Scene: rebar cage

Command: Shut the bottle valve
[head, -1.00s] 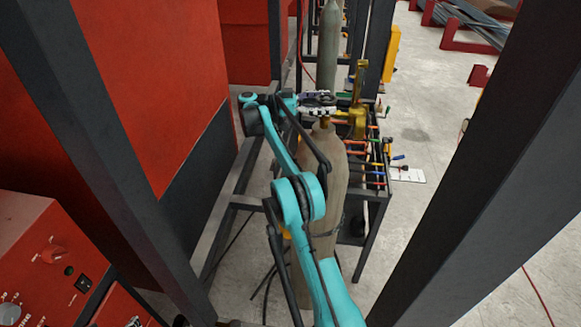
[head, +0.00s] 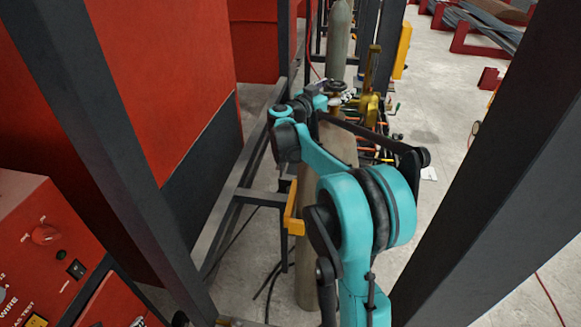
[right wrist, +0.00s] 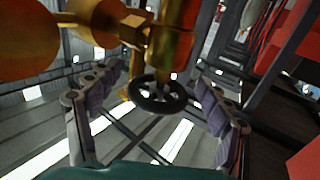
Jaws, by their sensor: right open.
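The brown gas bottle (head: 340,147) stands upright behind my right arm, which hides much of it. Its valve has a dark round handwheel (head: 336,85) on top. In the right wrist view the handwheel (right wrist: 157,93) shows as a dark ring with brass valve parts (right wrist: 172,45) beyond it. My right gripper (head: 346,98) is at the valve. In the right wrist view the gripper (right wrist: 160,80) is open, with one padded finger on each side of the handwheel and gaps between. My left gripper is not in view.
A dark rack with tools (head: 375,150) stands right behind the bottle. A greenish bottle (head: 339,35) is farther back. A red cabinet and dark frame posts (head: 490,160) flank the space closely. Open concrete floor lies to the right.

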